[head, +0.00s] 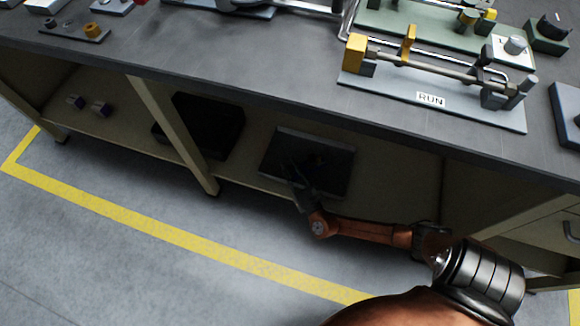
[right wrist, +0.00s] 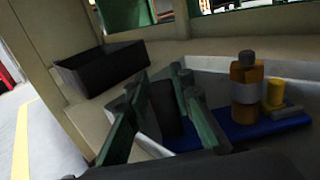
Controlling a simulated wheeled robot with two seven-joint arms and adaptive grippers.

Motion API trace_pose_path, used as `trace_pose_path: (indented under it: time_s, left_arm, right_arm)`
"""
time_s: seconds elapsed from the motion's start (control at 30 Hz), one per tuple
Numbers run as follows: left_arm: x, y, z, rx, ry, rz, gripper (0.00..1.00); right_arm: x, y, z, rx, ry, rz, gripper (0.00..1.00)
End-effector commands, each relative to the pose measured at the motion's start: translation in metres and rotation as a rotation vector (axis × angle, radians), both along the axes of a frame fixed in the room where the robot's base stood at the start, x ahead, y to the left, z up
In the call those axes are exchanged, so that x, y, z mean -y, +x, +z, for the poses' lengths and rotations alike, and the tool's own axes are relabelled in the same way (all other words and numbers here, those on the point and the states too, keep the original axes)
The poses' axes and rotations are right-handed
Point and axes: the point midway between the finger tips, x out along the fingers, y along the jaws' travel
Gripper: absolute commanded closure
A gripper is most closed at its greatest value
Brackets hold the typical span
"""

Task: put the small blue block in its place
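I cannot single out the small blue block with certainty. Two small dark bluish blocks, one of them here (head: 75,102), lie on the lower shelf at the left. My right gripper (head: 294,168) reaches down over a dark tray on the lower shelf (head: 341,179). In the right wrist view my right gripper (right wrist: 158,84) has its two dark green fingers apart, with a dark cylinder (right wrist: 166,108) showing between them; I see no grip on it. Beside it in the tray lies a flat blue piece (right wrist: 232,134). My left gripper is not in view.
An orange bottle-like part (right wrist: 246,88) and a yellow part (right wrist: 276,96) stand by the blue piece. The benchtop above carries a fixture plate marked RUN (head: 431,100).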

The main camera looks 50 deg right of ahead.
Motion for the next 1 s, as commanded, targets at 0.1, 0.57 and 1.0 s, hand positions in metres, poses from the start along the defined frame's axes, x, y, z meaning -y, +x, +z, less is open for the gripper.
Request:
trace_pose_path:
  time_s: [0.1, 0.57, 1.0]
  left_arm:
    - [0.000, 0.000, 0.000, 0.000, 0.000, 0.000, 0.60]
    - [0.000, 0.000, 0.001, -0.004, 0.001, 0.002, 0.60]
    - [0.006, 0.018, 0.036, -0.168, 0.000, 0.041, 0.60]
  right_arm:
    - [0.000, 0.000, 0.000, 0.000, 0.000, -0.001, 0.69]
    - [-0.001, -0.005, 0.002, -0.001, 0.000, -0.001, 0.63]
    - [-0.033, -0.079, 0.006, 0.003, 0.001, -0.001, 0.63]
